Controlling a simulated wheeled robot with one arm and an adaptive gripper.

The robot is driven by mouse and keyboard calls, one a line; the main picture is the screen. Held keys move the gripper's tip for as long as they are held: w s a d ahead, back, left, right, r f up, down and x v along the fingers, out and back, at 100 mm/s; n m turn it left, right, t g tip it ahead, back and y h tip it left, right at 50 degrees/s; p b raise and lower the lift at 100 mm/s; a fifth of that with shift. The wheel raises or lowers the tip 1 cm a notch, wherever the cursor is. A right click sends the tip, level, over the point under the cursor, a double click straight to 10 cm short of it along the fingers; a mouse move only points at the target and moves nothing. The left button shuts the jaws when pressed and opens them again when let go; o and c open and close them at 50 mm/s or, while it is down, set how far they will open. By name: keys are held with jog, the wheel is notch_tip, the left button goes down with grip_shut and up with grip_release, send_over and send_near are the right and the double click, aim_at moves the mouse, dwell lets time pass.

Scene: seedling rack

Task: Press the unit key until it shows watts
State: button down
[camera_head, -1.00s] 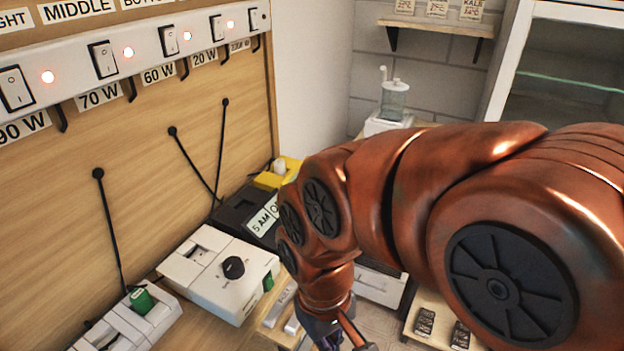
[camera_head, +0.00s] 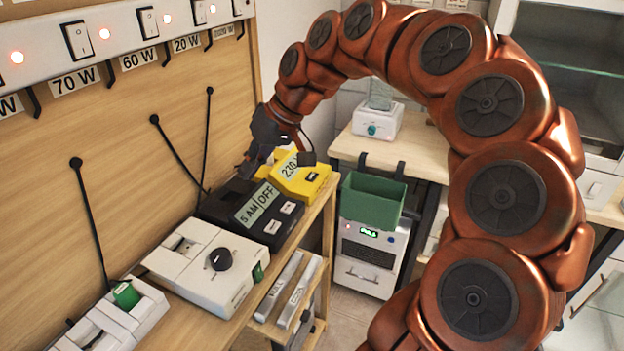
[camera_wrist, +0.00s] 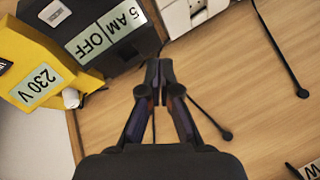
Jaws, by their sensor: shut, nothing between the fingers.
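The yellow meter (camera_head: 303,181) stands at the far end of the bench against the wooden panel. Its display (camera_head: 289,166) reads 230 V, partly covered by my arm in the head view; the wrist view shows the whole reading (camera_wrist: 40,84). A dark key (camera_head: 313,177) is on its top face; whether it is marked as the unit key is too small to read. In the wrist view a key is cut by the left edge. My gripper (camera_wrist: 158,72) is shut and empty. It is by the panel, above the black timer's far side and left of the meter, apart from the key.
The black timer (camera_head: 236,213) reading 5 AM and OFF sits directly before the meter. A white box with a dark knob (camera_head: 220,259) is nearer. Black cables (camera_head: 208,130) hang on the panel beside my gripper. A switch strip (camera_head: 120,30) runs above.

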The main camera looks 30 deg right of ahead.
jog(key=w+d+m+t, duration=0.1)
jog(key=w+d+t, duration=0.1)
jog(key=w+d, duration=0.45)
jog(key=m+t+b, duration=0.1)
jog(key=m+t, duration=0.1)
send_over(314, 176)
notch_tip(314, 176, down, 3)
jog(key=shift+d+r, duration=0.1)
jog(key=shift+r, duration=0.05)
notch_tip(314, 176, down, 8)
jog(key=b, duration=0.3)
jog(key=shift+f+b, duration=0.4)
jog(key=shift+b, duration=0.15)
jog(key=shift+f, duration=0.2)
dwell(0.4)
jog(key=shift+f+b, duration=0.25)
jog(key=shift+b, duration=0.3)
